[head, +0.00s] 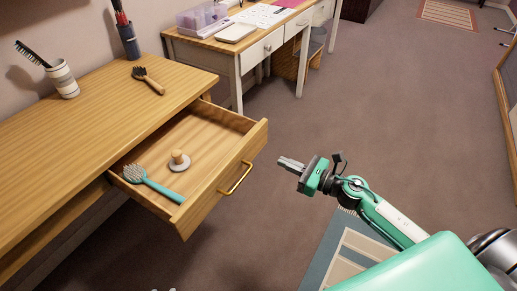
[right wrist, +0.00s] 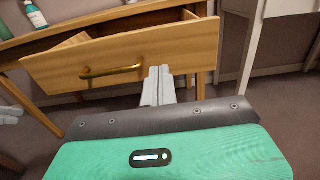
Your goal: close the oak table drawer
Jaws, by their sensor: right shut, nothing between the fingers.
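The oak table (head: 90,100) stands at the left, and its drawer (head: 225,190) is pulled well out. The drawer front has a brass handle (head: 236,178), also seen in the right wrist view (right wrist: 110,71). Inside lie a teal hairbrush (head: 152,183) and a small round wooden-knobbed item (head: 179,161). My right gripper (head: 283,161) is shut and empty, in front of the drawer, apart from it and right of the handle. In the right wrist view its fingers (right wrist: 158,82) overlap the front's lower right part. Small grey tips at the head view's bottom edge may be my left gripper (head: 164,290).
On the tabletop are a striped cup with a brush (head: 63,80), a dark brush (head: 147,80) and a blue cup (head: 129,42). A white desk (head: 252,52) with an organizer (head: 203,17) stands behind. Open carpet (head: 330,120) lies right of the drawer.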

